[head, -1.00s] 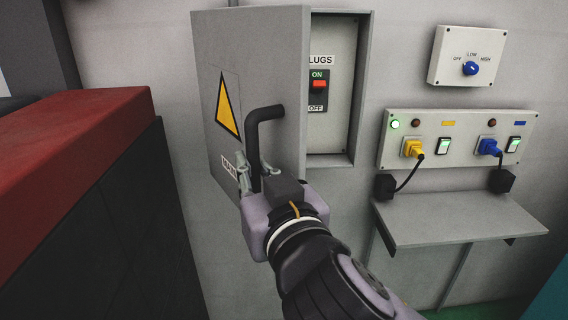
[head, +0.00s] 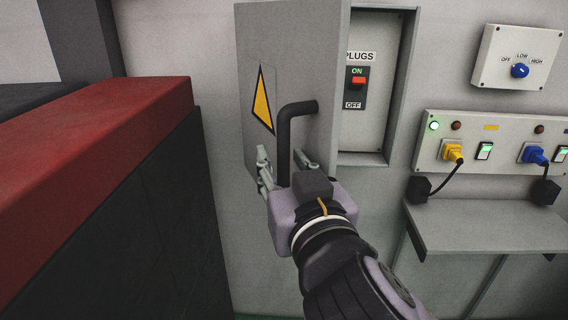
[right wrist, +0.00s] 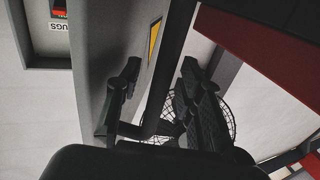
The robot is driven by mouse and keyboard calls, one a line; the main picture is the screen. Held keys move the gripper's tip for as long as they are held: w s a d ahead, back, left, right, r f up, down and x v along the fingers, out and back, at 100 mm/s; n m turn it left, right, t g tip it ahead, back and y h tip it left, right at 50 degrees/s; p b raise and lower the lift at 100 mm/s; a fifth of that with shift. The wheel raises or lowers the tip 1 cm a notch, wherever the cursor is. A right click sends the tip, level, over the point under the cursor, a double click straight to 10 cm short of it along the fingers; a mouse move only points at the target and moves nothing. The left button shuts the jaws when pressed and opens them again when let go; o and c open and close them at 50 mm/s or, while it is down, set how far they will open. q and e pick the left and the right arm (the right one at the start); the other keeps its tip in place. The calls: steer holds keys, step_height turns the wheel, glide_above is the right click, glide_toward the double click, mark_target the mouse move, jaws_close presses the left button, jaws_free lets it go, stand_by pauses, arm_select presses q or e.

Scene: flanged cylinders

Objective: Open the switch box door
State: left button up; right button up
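The grey switch box door (head: 290,50) stands swung open to the left, with a yellow warning triangle (head: 262,100) and a dark bent handle (head: 284,140). The box interior (head: 378,135) shows to its right, with a red ON/OFF switch (head: 358,82) under a PLUGS label. My right gripper (head: 285,165) is at the handle's lower part, its fingers spread on either side. In the right wrist view, the handle bar (right wrist: 172,65) runs between the open fingers (right wrist: 160,95), with gaps visible. My left gripper is out of view.
A red-topped dark cabinet (head: 90,150) stands close on the left. On the right are a socket panel (head: 490,130) with yellow and blue plugs, a dial box (head: 518,55) and a grey shelf (head: 480,225). A wire mesh object (right wrist: 230,120) shows in the right wrist view.

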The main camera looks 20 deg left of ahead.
steer(key=shift+s+d, duration=0.15)
steer(key=shift+s, duration=0.05)
steer(key=v, duration=0.7)
steer(key=shift+c, duration=0.2)
